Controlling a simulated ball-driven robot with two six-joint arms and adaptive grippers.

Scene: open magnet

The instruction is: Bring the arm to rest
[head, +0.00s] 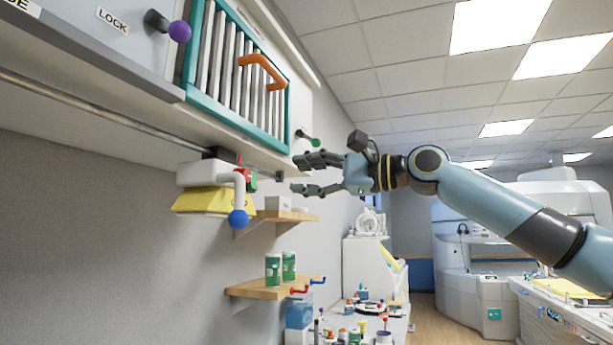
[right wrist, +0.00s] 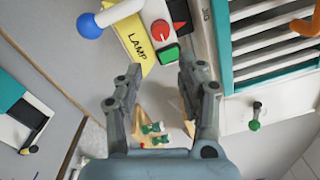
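My right arm comes in from the right in the head view, with its blue-grey links reaching to the middle. My right gripper (head: 305,174) is open and points left, toward the wall unit. Nothing shows between its fingers. In the right wrist view the gripper (right wrist: 158,85) also shows open, with its two fingers well apart. Beyond the fingers are the yellow LAMP sign (right wrist: 137,45) and a green button (right wrist: 169,54); I cannot tell the exact gap to them. My left gripper is in neither view.
A teal-framed grille (head: 233,75) with an orange handle (head: 262,68) is up left. A white lever with a blue ball (head: 238,219) hangs below it. A green-knobbed lever (head: 312,141) is close to the gripper. Wooden shelves (head: 262,292) hold green cans (head: 273,268). Air right of the shelves looks free.

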